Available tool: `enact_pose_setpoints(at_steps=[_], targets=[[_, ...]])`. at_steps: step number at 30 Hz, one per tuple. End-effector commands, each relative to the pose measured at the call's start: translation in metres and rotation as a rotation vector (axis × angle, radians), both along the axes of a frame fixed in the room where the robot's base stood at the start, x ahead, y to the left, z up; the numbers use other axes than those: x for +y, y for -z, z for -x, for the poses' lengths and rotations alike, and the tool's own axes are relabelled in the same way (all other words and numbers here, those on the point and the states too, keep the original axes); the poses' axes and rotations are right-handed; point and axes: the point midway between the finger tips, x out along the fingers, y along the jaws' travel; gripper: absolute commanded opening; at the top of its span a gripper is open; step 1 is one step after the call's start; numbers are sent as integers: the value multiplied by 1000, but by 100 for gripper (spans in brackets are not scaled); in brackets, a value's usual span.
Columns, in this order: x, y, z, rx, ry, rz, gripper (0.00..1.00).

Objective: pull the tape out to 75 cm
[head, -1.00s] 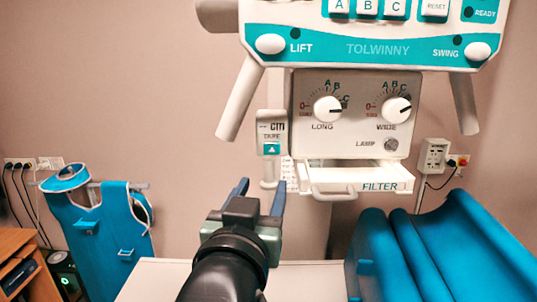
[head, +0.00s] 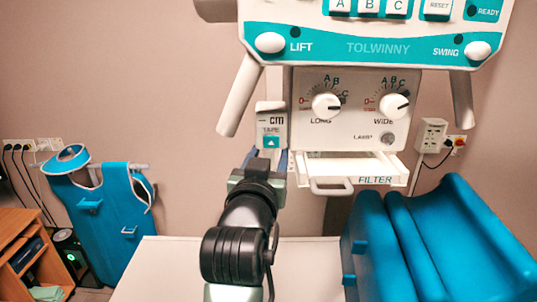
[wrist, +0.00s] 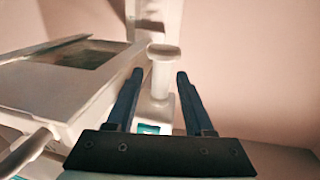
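The white tape unit (head: 271,122), marked "cm TAPE" with a teal arrow label, hangs at the left side of the dial panel. Its white pull piece, a stem with a round flanged end, shows in the wrist view (wrist: 162,52). In the head view the pull piece is hidden behind my gripper (head: 262,160). In the wrist view my gripper (wrist: 160,76) is open, with one blue finger on each side of the stem and a gap showing beside it. No tape strip or length reading can be made out.
The white filter drawer (head: 350,170) with its handle juts out just right of my gripper. The white table top (head: 160,265) lies below. A blue cushioned holder (head: 450,235) stands on the right. A blue apron (head: 110,200) hangs at the left wall.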

Motion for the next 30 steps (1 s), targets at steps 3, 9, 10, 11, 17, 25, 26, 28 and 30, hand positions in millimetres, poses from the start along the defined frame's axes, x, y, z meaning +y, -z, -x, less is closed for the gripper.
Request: enact_pose_setpoints(at_steps=[3,9,10,11,17,25,26,28,30], targets=[[0,0,0,0,0,0,30],[0,0,0,0,0,0,0],[0,0,0,0,0,0,0],[0,0,0,0,0,0,0],[0,0,0,0,0,0,0],[0,0,0,0,-1,0,0],[0,0,0,0,-1,0,0],[0,0,0,0,-1,0,0],[0,0,0,0,-1,0,0]])
